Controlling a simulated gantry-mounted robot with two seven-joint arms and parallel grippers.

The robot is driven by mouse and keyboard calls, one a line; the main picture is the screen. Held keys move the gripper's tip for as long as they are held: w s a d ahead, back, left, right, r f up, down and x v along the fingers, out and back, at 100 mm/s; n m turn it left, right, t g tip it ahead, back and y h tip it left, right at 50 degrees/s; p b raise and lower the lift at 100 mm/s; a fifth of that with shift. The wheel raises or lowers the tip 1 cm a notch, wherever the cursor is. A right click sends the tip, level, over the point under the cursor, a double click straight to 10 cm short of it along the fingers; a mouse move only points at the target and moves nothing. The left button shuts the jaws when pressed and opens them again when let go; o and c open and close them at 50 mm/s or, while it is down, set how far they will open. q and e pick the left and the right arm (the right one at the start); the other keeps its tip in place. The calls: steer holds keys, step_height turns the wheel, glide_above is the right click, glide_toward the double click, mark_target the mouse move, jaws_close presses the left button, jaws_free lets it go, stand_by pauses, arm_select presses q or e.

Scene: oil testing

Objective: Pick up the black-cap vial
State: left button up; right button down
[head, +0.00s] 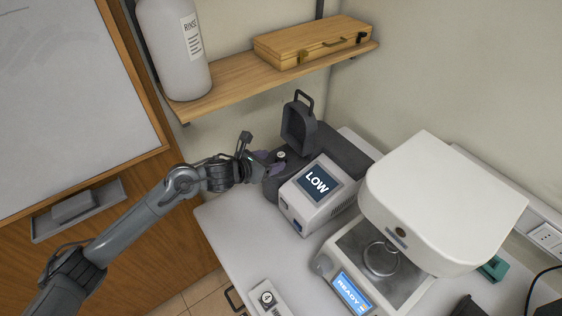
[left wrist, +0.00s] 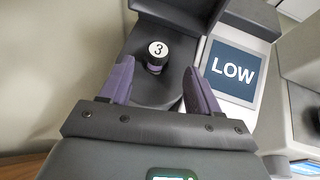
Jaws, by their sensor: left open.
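The black-cap vial (left wrist: 157,52) stands upright on the dark platform of the LOW device, with a white disc marked 3 on its cap. It shows in the head view (head: 281,155) as a small black and white top. My left gripper (left wrist: 157,73) is open, its two purple fingers spread to either side of the vial in the left wrist view, with visible gaps and no contact seen. In the head view the left gripper (head: 272,161) reaches in from the left, close to the vial. My right gripper does not show.
The LOW device (head: 316,187) has a raised dark lid (head: 299,126) behind the vial. A white READY machine (head: 440,205) stands to the right. A small round-topped item (head: 267,297) sits at the front of the table (head: 232,232). A shelf (head: 236,86) hangs above.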

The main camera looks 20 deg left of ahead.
mark_target(278, 157)
arm_select(q)
steer(key=shift+b+x, duration=0.55)
steer(key=shift+x, duration=1.85)
steer(key=shift+w+a+r, duration=0.1)
steer(key=shift+a+r, duration=0.05)
steer(key=shift+a, duration=0.05)
steer(key=c, duration=1.1)
